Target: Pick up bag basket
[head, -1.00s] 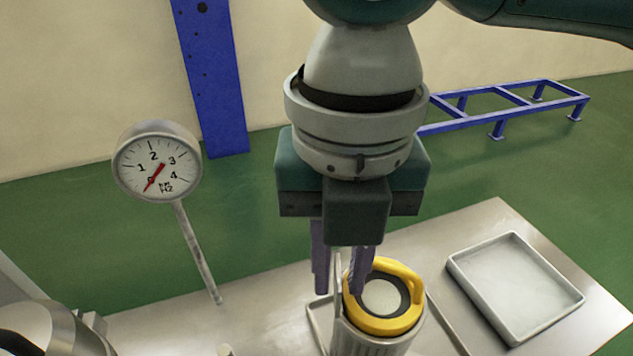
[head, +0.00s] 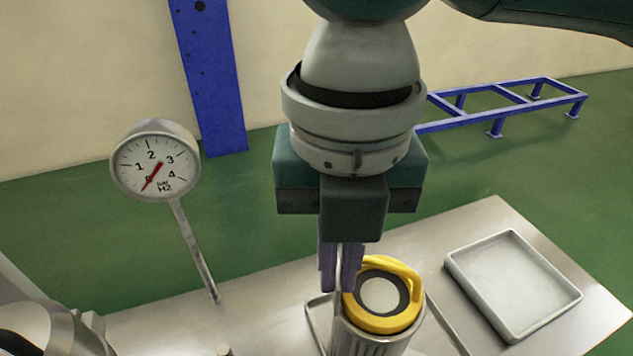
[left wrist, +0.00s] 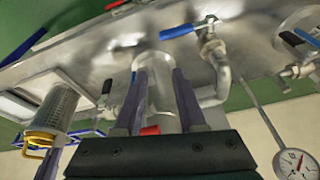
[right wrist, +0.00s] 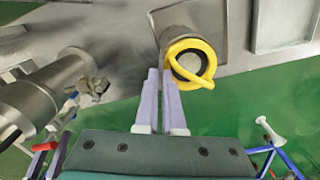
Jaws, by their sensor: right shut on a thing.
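The bag basket (head: 372,342) is a ribbed grey metal cylinder with a yellow ring and handle (head: 398,320) on top. It stands upright on the steel table in the head view. The basket also shows at the left of the left wrist view (left wrist: 58,104) and ahead of the fingers in the right wrist view (right wrist: 188,66). My right gripper (head: 339,288) is shut on a thin upright strip at the basket's left rim. The exact contact is partly hidden by the fingers.
A shallow grey tray (head: 515,285) lies on the table to the right of the basket. A pressure gauge (head: 155,163) on a stem stands at the left. Pipes and a blue-handled valve (left wrist: 190,30) show in the left wrist view. A blue frame (head: 510,103) stands on the floor behind.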

